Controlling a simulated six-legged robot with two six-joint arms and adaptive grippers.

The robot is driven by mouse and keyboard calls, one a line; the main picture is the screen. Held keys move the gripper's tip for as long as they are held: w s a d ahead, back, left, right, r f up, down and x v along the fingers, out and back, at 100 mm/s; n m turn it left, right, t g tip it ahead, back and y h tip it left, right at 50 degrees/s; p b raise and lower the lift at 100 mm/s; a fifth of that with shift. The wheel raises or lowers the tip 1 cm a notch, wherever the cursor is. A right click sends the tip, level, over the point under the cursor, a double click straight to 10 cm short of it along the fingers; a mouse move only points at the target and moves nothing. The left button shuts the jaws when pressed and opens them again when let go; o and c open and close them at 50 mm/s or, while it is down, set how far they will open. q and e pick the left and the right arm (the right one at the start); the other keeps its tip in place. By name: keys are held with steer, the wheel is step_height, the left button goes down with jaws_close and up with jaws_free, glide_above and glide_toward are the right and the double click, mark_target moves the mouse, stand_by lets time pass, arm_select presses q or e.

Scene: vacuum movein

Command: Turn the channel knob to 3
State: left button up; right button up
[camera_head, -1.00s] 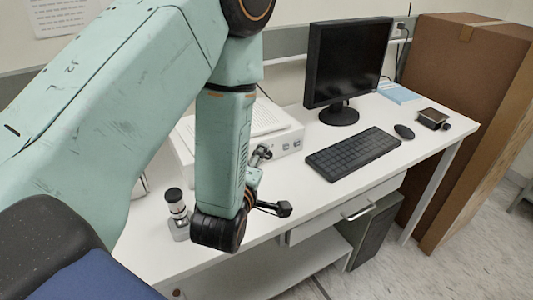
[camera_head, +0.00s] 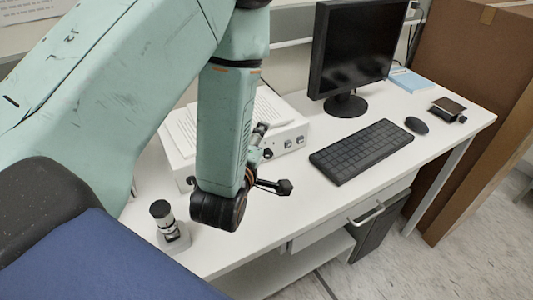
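A white box-shaped instrument (camera_head: 279,139) stands at the back of the white desk, with papers on top. Small round knobs (camera_head: 289,143) show on its front panel; their markings are too small to read, so I cannot tell which is the channel knob or where it points. My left arm hangs in front of the instrument and hides its left part. Near the arm's lower end, dark parts of my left gripper (camera_head: 272,187) show partly, in front of the panel and apart from the visible knobs. Its fingers cannot be made out clearly. My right gripper is not in view.
A black-topped metal fitting (camera_head: 166,222) stands at the desk's front left. A keyboard (camera_head: 361,151), monitor (camera_head: 352,50), mouse (camera_head: 416,125), small dark device (camera_head: 447,108) and blue book (camera_head: 411,81) occupy the right side. A large cardboard box (camera_head: 470,60) stands beyond. Desk between arm and keyboard is clear.

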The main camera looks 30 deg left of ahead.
arm_select(q)
step_height(320, 180, down, 3)
steer(key=b, duration=0.9)
glide_toward(268, 156)
steer(key=shift+w+a+f, duration=0.1)
steer(key=shift+w+f, duration=0.1)
steer(key=shift+w, duration=0.5)
steer(key=shift+f, duration=0.1)
steer(key=shift+w+a, duration=0.25)
steer(key=shift+a, duration=0.05)
steer(key=x, duration=0.6)
steer(key=shift+w+p, duration=0.2)
steer(key=shift+p, duration=0.1)
steer(key=shift+w, duration=0.15)
steer(key=shift+s, duration=0.35)
steer(key=shift+w, duration=0.45)
steer(key=c, duration=0.3)
steer(key=shift+s, duration=0.25)
steer(key=c, duration=0.5)
jaws_close()
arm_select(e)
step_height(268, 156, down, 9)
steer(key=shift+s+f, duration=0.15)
